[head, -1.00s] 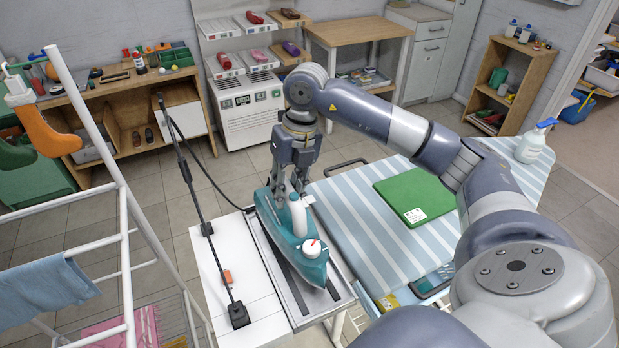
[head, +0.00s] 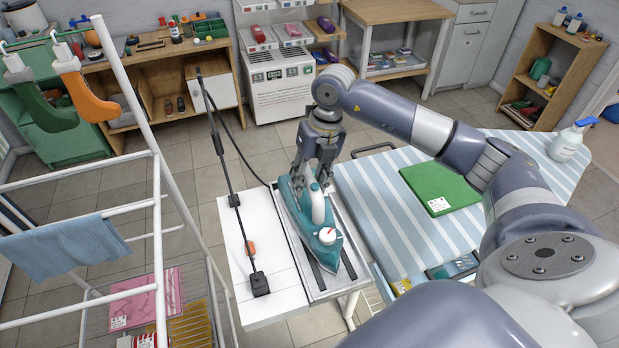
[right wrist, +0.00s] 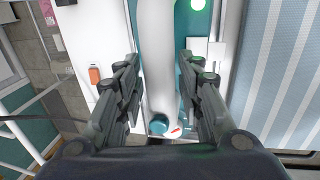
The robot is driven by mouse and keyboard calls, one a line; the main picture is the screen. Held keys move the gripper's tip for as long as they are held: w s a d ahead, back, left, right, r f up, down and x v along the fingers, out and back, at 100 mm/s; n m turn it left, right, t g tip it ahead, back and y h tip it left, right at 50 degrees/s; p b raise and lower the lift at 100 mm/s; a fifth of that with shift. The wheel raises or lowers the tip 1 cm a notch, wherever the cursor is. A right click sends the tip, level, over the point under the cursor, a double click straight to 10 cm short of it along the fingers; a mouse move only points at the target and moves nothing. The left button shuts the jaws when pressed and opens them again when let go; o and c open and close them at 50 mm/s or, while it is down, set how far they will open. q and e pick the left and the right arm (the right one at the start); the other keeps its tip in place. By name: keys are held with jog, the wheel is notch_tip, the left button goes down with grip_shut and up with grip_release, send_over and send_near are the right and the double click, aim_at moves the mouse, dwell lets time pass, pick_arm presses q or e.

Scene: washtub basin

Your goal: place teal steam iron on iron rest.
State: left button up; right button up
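The teal steam iron (head: 328,236) has a white handle and a white dial with a red mark. It lies flat on the iron rest (head: 345,290), a metal tray with dark strips at the end of the ironing board; its tip points toward me. My right gripper (head: 313,178) is over the rear of the iron, pointing down. In the right wrist view, its fingers (right wrist: 163,72) stand apart on either side of the white handle (right wrist: 157,50), with a visible gap at the right finger. My left gripper is out of view.
A white panel (head: 242,277) with an upright black cord holder (head: 233,200) is left of the rest. The striped ironing board (head: 400,225) holds a folded green cloth (head: 440,187) and a spray bottle (head: 567,143). A white drying rack (head: 160,230) stands at left.

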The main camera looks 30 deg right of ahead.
jog(key=shift+r, duration=0.1)
jog(key=shift+r, duration=0.15)
notch_tip(320, 180, up, 11)
jog(key=d+b, duration=0.2)
jog(key=b, duration=0.1)
jog(key=shift+s+d+r, duration=0.15)
jog(key=shift+s+r, duration=0.05)
jog(key=shift+s, duration=0.1)
dwell(0.3)
